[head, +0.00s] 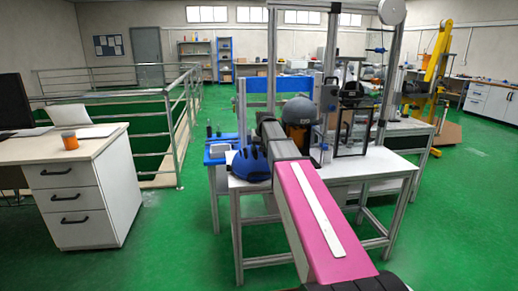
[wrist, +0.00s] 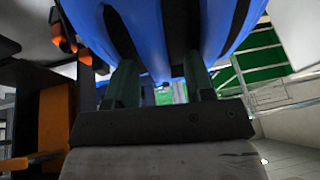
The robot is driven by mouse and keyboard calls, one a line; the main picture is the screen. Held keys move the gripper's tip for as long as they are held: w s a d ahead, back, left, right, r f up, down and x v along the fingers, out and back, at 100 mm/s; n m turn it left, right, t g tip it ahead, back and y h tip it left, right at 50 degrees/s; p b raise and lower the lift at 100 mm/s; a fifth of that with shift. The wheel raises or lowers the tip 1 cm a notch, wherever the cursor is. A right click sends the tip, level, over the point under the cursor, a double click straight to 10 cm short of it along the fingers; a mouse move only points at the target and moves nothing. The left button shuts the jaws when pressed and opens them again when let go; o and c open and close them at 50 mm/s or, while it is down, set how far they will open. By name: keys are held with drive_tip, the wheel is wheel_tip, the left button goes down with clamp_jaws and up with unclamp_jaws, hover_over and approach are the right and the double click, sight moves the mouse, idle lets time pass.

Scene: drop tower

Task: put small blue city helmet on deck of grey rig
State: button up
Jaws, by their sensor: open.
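The small blue city helmet (head: 250,163) with dark slots sits at the left end of a white table in the head view. It fills the top of the wrist view (wrist: 160,25), very close to my gripper. My gripper (wrist: 160,82) is open, its two fingers reaching toward the helmet's underside or rim. I cannot tell whether they touch it. In the head view my arm hides the gripper. The grey rig (head: 331,55), a tall frame of metal posts, stands behind the table; I cannot make out its deck clearly behind my arm and other gear.
The white table (head: 375,164) has some bare top at right. A desk with drawers (head: 85,180) and railings are at left. Green floor is open at right.

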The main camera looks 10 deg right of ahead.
drive_tip(key=v, duration=1.2)
